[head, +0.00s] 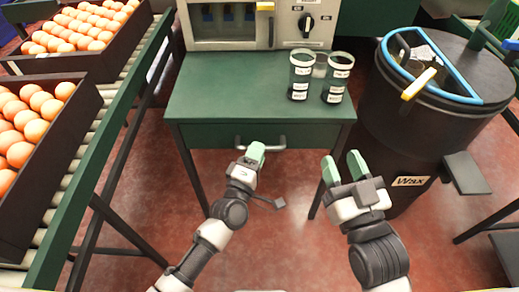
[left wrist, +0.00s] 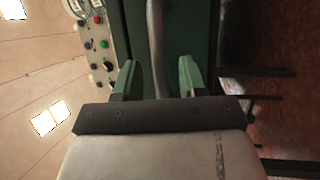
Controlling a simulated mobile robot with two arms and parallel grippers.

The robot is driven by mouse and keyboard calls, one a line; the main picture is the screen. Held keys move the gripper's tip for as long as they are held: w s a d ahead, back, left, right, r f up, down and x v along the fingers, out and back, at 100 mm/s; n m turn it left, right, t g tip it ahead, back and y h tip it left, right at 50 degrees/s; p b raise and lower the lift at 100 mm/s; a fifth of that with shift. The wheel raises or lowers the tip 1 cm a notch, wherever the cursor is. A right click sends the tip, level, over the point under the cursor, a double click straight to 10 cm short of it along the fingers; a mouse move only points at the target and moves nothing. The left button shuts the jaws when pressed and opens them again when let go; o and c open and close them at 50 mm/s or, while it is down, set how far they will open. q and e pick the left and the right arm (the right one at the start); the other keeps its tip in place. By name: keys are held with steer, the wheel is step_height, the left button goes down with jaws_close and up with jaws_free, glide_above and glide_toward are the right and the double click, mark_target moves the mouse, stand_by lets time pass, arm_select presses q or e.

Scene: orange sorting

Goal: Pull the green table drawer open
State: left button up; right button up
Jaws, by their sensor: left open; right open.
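The green table (head: 222,98) stands in the middle of the head view. Its drawer (head: 208,135) looks shut, with its front flush below the tabletop. A grey bar handle (head: 272,147) is on the drawer front. My left gripper (head: 254,155) is at the handle and hides part of it. In the left wrist view, the handle (left wrist: 157,45) runs between the two green fingers of my open left gripper (left wrist: 158,80), with gaps on both sides. My right gripper (head: 343,166) is open and empty, to the right, in front of the table's right leg.
Labelled cups (head: 301,75) and a machine (head: 230,22) stand on the table. A dark wax bin (head: 390,120) is close on the right. A roller conveyor (head: 100,125) with orange crates (head: 75,115) runs along the left. The floor below the drawer is clear.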

arm_select(q)
steer(key=shift+x, duration=1.1)
jaws_close()
